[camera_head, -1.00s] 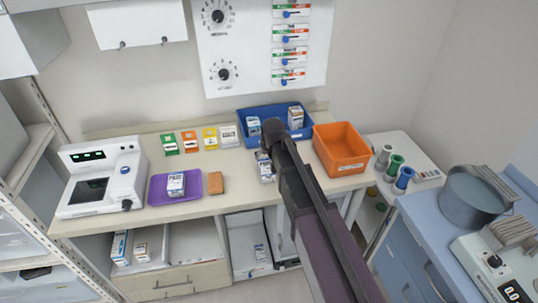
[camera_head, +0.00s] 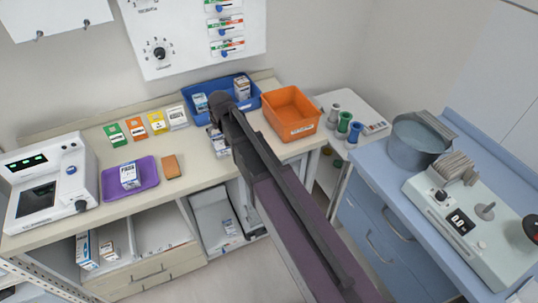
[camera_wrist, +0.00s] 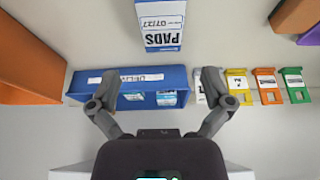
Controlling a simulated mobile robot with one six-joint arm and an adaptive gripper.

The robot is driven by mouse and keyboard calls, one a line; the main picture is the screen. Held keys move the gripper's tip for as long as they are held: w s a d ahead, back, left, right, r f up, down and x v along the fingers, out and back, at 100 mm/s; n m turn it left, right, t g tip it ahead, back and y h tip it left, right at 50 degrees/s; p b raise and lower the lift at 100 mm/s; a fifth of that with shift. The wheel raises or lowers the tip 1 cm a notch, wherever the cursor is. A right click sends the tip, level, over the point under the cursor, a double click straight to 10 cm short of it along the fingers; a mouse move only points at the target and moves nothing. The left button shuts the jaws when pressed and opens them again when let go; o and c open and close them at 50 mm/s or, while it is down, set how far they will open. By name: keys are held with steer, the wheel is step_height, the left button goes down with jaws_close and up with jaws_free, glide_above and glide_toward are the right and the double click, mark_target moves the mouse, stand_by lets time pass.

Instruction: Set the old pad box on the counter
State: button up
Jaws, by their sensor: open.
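A white and blue pad box lies on the counter in front of the blue bin (camera_head: 256,104). In the wrist view this pad box (camera_wrist: 161,24) reads "PADS" and "07/27". Two similar boxes stand in the bin, one at its left (camera_head: 200,103) and one at its right (camera_head: 242,88). Another box (camera_head: 130,175) sits on the purple tray (camera_head: 148,198). My gripper (camera_wrist: 157,88) is open and empty, its fingers spread over the blue bin in the wrist view. In the head view my arm hides the fingertips and part of the pad box in front of the bin.
An orange bin (camera_head: 293,130) stands right of the blue bin. Several coloured cards (camera_head: 136,128) stand to its left. A brown block (camera_head: 171,167) lies beside the tray. A white device (camera_head: 50,185) stands at the left end. The counter's front middle is mostly clear.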

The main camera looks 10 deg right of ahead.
steer(key=s+d+f+m+g+h, duration=0.1)
steer(key=s+d+m+g, duration=0.2)
steer(key=s+d, duration=1.9)
steer(key=shift+f+g, duration=0.2)
steer(key=shift+g, duration=0.4)
